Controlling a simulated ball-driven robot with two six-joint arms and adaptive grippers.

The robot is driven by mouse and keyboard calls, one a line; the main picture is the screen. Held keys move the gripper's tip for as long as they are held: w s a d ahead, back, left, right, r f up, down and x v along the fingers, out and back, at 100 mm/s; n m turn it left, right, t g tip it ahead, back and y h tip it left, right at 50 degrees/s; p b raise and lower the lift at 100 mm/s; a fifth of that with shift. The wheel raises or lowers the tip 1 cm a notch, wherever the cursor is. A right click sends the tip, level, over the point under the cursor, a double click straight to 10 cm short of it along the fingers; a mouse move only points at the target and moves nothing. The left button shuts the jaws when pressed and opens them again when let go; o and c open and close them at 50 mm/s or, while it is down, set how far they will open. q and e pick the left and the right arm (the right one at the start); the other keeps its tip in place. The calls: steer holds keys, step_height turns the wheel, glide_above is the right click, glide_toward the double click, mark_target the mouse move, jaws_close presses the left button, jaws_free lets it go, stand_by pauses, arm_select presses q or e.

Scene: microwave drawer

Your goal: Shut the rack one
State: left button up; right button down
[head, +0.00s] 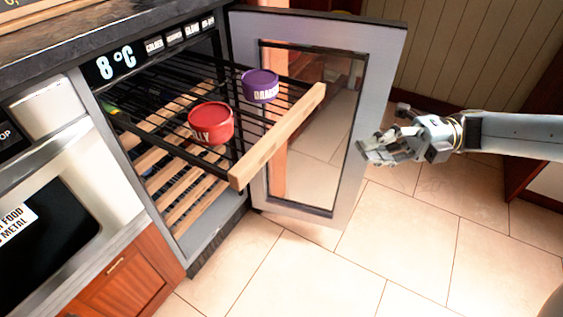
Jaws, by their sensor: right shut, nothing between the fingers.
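The wine fridge (97,100) stands with its glass door (375,110) swung wide open to the right. A black wire rack with a wooden front bar (280,135) is pulled out of the fridge. On the rack sit a red tub (210,124) and a purple tub (260,85), both upright. My right gripper (372,150) is shut and empty. It appears at the right edge of the open door, to the right of the rack's wooden bar. I cannot tell if it touches the door. My left gripper is not in view.
Wooden slatted shelves (190,200) lie below the pulled-out rack, inside the fridge. An oven or microwave (45,215) is at the left, above a wooden cabinet (125,275). The tiled floor (320,275) in front is clear.

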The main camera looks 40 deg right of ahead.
glide_toward(268, 150)
steer(key=s+a, duration=0.1)
steer(key=a, duration=0.3)
steer(key=w, duration=0.2)
steer(key=shift+w+a+r+b, duration=0.1)
steer(key=shift+w+a+b, duration=0.2)
steer(key=shift+w+b, duration=0.1)
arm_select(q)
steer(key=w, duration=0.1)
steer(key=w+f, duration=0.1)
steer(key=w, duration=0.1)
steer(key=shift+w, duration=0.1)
arm_select(e)
steer(key=shift+w, duration=0.1)
